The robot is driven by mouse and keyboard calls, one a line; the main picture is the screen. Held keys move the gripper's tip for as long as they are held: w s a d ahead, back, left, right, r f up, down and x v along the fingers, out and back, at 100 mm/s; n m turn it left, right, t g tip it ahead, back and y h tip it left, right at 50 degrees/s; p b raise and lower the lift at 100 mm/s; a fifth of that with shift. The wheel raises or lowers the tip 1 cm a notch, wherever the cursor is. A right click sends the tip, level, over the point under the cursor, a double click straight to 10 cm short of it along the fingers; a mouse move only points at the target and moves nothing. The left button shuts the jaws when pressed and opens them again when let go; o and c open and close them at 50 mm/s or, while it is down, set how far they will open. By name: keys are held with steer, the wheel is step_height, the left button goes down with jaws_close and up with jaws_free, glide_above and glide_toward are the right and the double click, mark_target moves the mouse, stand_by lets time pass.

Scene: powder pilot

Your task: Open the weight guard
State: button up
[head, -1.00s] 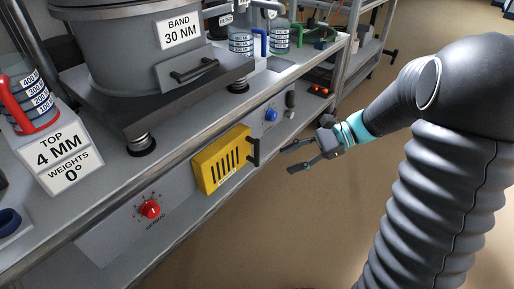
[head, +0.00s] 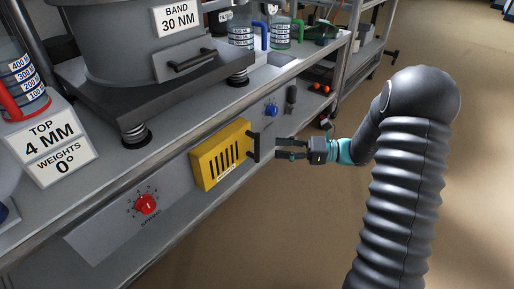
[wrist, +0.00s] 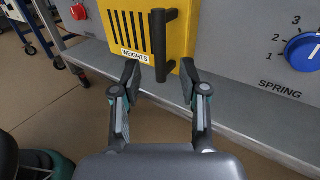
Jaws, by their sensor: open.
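The weight guard is a yellow slotted box (head: 222,157) on the front panel of the bench, closed against the panel in the head view. In the wrist view the yellow guard (wrist: 138,32) carries a "WEIGHTS" label. Its dark upright handle (head: 254,147) is on the right side of its face; it also shows in the wrist view (wrist: 159,45). My gripper (head: 279,149) is open just right of the handle. In the wrist view my gripper's fingers (wrist: 160,80) are spread to either side of the handle's lower end, with the handle ahead of them and apparently not touched.
A red spring knob (head: 147,205) is left of the guard and a blue knob (head: 271,110) is right of it. A grey drum (head: 150,45) stands above on the bench. The aisle floor (head: 240,235) is clear.

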glide_above(257, 163)
steer(key=shift+w+b, duration=0.3)
steer(key=shift+w, duration=0.15)
jaws_close()
